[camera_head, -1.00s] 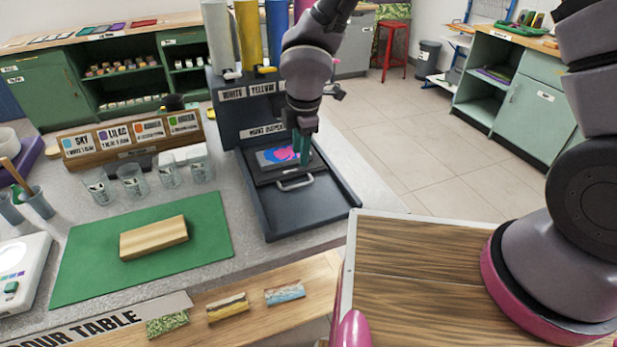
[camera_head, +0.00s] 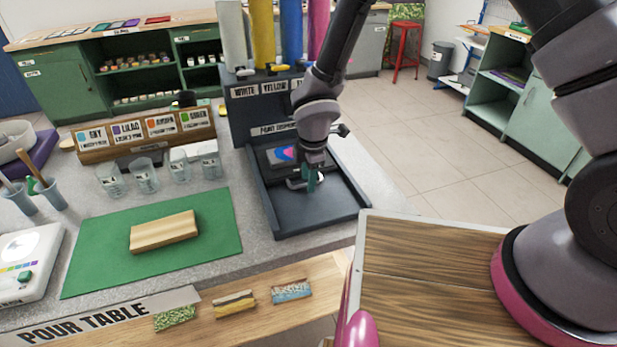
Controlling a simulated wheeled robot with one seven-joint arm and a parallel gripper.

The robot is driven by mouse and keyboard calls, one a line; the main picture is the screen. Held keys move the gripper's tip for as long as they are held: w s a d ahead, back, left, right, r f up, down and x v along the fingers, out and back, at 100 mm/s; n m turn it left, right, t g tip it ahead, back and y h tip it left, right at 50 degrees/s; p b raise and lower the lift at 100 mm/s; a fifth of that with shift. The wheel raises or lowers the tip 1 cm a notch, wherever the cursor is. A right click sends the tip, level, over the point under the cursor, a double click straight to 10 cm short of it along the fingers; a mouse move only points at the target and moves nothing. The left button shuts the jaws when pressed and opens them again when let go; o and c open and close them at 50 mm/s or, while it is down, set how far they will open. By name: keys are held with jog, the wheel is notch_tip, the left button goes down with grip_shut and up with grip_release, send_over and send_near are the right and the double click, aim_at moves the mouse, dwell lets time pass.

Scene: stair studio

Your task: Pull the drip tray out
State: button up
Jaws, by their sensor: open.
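The dark drip tray (camera_head: 262,160) sits in the black base (camera_head: 320,213) of the paint dispenser, with a blue and pink paint patch on its top. Its pale handle (camera_head: 293,184) is at the front of the tray and is partly hidden by my gripper. My gripper (camera_head: 309,184) points down at the handle, with its teal fingers at the handle's right part. The jaws are open. I cannot tell whether the fingers straddle the handle or touch it.
Paint cylinders (camera_head: 262,35) stand above the dispenser at the back. Left of the base are clear cups (camera_head: 145,177), a label rack (camera_head: 150,139) and a green mat (camera_head: 90,250) with a wooden block (camera_head: 163,231). The base's front part is bare.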

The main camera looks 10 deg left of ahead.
grip_shut()
dwell(1.3)
